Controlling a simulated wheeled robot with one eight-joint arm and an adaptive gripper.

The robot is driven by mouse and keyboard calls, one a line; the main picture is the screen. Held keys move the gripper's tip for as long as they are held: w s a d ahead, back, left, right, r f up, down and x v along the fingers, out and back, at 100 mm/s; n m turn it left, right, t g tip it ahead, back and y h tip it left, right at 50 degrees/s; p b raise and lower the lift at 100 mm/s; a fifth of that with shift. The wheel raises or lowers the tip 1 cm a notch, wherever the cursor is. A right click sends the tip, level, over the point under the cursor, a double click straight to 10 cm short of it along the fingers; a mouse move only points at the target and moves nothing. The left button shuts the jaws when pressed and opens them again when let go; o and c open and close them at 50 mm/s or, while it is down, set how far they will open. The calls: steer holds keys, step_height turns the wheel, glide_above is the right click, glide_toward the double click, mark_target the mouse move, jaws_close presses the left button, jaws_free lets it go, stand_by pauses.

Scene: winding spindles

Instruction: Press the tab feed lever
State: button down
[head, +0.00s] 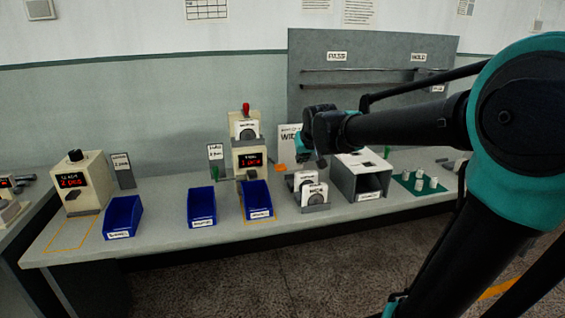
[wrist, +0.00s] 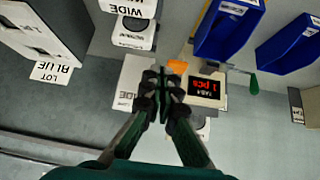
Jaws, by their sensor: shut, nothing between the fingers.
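The tab dispenser (head: 250,160) is a beige box with a red "1 pcs" display, standing behind a blue bin. In the wrist view it appears upside down (wrist: 206,88), just right of my fingertips. A small orange piece (head: 281,167) sits at its right side and also shows in the wrist view (wrist: 178,66), just beyond my fingertips. I cannot tell for certain which part is the feed lever. My gripper (wrist: 162,76) is shut and empty, pointing down beside the dispenser. In the head view my gripper (head: 320,160) is right of the dispenser, its fingers small and dark.
Blue bins (head: 201,208) line the bench front. A "WIDE" sign (head: 289,146) stands behind my gripper. A grey box (head: 360,178) and a green mat (head: 407,184) with white spools lie to the right. A second dispenser (head: 82,183) stands left. Bare bench lies between the left bins.

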steer(key=w+a+r, duration=0.3)
steer(key=a+r, duration=0.1)
steer(key=r, duration=0.1)
steer(key=shift+w+a+n+t+y, duration=0.25)
steer(key=shift+a+n+t+y, duration=0.05)
steer(key=shift+a, duration=0.1)
steer(key=shift+w+f, duration=0.1)
glide_above(281, 165)
steer(key=s, duration=0.3)
steer(key=f, duration=0.7)
steer(key=shift+w+d, duration=0.2)
steer(key=shift+d, duration=0.1)
step_height(281, 165, down, 2)
steer(key=shift+s+f, duration=0.1)
steer(key=shift+f, duration=0.95)
steer(key=shift+f, duration=0.1)
